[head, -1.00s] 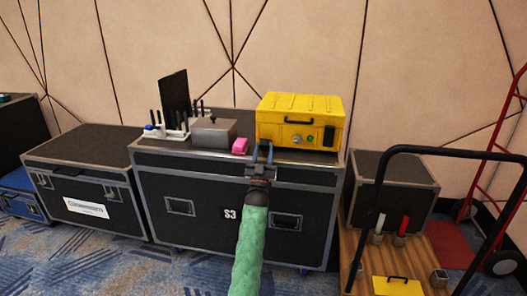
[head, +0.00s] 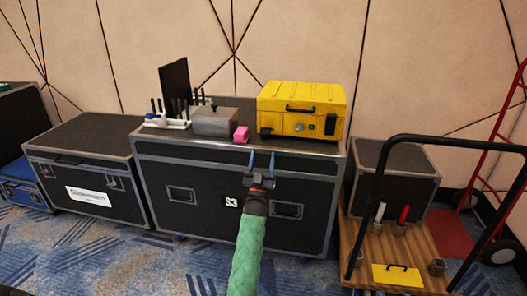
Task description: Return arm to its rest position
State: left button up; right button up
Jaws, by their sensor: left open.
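My left gripper (head: 261,163) is in the head view, on the end of my green-sleeved arm that reaches up from the bottom. Its two fingers are apart and nothing shows between them. It is in front of the upper front face of the black flight case marked S3 (head: 222,226), below the case's top edge. The fingertips are apart from the yellow case and the pink block in the picture. My right gripper is not in view.
A white rack with black antennas (head: 165,123) and a dark upright panel (head: 174,87) stand on the case at left. Another flight case (head: 84,138) is further left. At right is a wooden-decked cart (head: 386,250) with a black handle. Blue carpet (head: 130,262) lies in front.

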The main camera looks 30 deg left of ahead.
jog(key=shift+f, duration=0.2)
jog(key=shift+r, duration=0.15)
